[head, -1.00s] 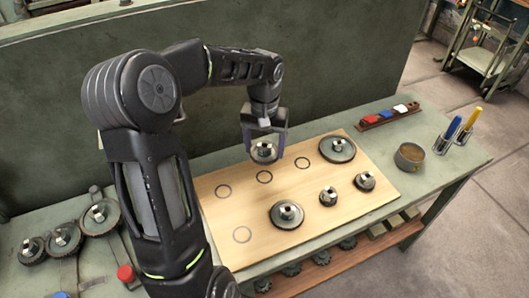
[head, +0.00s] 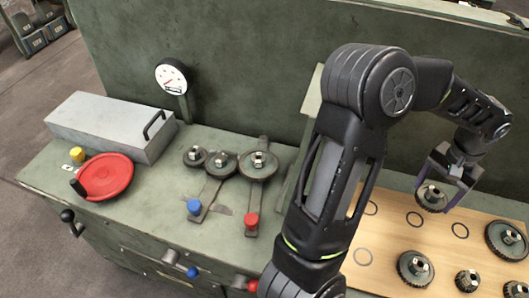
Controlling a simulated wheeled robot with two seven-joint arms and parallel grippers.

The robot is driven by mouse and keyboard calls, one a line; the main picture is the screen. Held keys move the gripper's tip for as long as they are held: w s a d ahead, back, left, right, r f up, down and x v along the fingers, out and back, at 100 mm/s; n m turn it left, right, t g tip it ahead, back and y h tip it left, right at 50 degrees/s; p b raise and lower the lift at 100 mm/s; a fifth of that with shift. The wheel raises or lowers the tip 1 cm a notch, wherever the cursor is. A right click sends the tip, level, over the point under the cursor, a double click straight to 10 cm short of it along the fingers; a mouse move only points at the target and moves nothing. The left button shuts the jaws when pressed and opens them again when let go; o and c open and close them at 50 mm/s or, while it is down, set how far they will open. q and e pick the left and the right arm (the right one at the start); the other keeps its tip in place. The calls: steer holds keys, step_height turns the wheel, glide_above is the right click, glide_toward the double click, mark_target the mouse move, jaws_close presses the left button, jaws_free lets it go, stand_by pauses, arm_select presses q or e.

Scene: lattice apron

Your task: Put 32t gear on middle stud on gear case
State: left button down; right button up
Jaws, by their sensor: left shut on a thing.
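My left gripper (head: 443,187) points down over the wooden board and is shut on a dark toothed gear (head: 431,199) with a pale hub. I cannot read its tooth count. The held gear seems above the board, near the printed circles. On the green machine top at centre, three gears sit in a row: a small one (head: 195,155) at left, a middle one (head: 223,163) and a larger one (head: 258,163) at right. Pale hubs or studs show at their centres. I cannot tell which part is named the gear case. My right gripper is out of view.
The wooden board (head: 376,232) bears several gears, including a large one (head: 506,240) and a medium one (head: 415,267). Blue (head: 194,207) and red (head: 252,220) lever knobs stand before the row. A red handwheel (head: 105,176), grey box (head: 112,126) and dial gauge (head: 172,77) are left.

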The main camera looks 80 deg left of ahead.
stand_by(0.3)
arm_select(q)
steer(key=w+d+m, duration=0.2)
steer(key=w+d, duration=0.1)
steer(key=d, duration=0.6)
steer(key=w+d+m, duration=0.3)
steer(key=w+d, duration=0.1)
steer(key=d, duration=0.6)
steer(key=shift+f, duration=0.4)
steer(key=shift+s+a, duration=0.1)
